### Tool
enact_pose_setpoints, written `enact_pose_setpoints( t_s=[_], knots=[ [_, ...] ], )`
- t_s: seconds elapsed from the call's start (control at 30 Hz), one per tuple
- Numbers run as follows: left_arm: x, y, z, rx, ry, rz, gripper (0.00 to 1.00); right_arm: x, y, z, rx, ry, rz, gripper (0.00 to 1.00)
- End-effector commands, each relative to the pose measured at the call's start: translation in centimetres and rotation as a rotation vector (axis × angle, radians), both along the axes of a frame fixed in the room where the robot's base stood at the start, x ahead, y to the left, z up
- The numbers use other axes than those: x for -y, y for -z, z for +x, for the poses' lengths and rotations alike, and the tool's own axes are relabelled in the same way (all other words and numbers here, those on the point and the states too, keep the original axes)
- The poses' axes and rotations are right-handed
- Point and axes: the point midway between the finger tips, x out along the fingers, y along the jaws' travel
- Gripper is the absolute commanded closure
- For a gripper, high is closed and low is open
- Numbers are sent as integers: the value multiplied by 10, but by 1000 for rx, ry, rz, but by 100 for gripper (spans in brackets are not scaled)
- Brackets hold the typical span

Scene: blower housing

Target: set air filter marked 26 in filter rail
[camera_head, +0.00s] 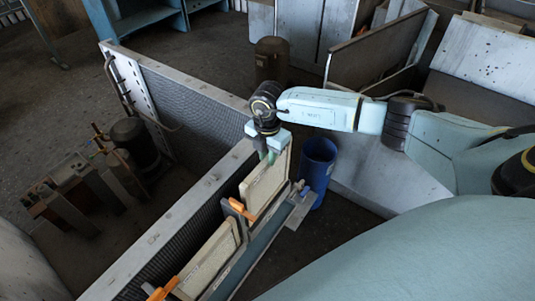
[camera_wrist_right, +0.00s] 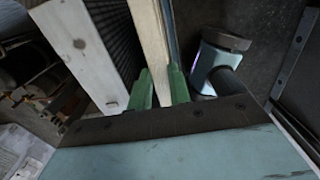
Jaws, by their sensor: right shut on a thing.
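My right gripper (camera_head: 268,152) is shut on the top edge of a tan, framed air filter (camera_head: 264,188). In the right wrist view, the green fingers (camera_wrist_right: 161,88) sit on both sides of the filter's pale edge (camera_wrist_right: 150,38). The filter stands upright beside the coil panel, at the far end of the grey filter rail (camera_head: 262,252). Its lower edge is partly hidden, so I cannot tell whether it is seated. No number is readable on it. A second tan filter (camera_head: 208,262) stands nearer along the rail. My left gripper is not in view.
Orange clips (camera_head: 241,209) stick up along the rail. A blue bin (camera_head: 318,165) stands close right of the held filter. The finned coil panel (camera_head: 185,222) with its metal top edge is close on the left. Compressor-like parts (camera_head: 132,142) lie farther left.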

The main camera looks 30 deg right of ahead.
Motion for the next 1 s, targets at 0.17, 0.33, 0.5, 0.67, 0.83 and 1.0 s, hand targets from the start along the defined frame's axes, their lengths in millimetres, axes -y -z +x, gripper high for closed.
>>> enact_pose_setpoints(
  t_s=[0.17,0.33,0.5,0.67,0.83,1.0],
  knots=[
    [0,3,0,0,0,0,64,0,4,0,1,0,0,100],
    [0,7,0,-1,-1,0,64,0,11,0,1,0,0,100],
    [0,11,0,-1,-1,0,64,0,17,0,1,0,0,100],
    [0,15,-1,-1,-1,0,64,0,22,0,1,0,0,100],
    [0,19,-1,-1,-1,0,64,0,28,0,1,0,0,100],
    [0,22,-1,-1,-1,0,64,0,33,0,0,-1,0,100]
  ],
)
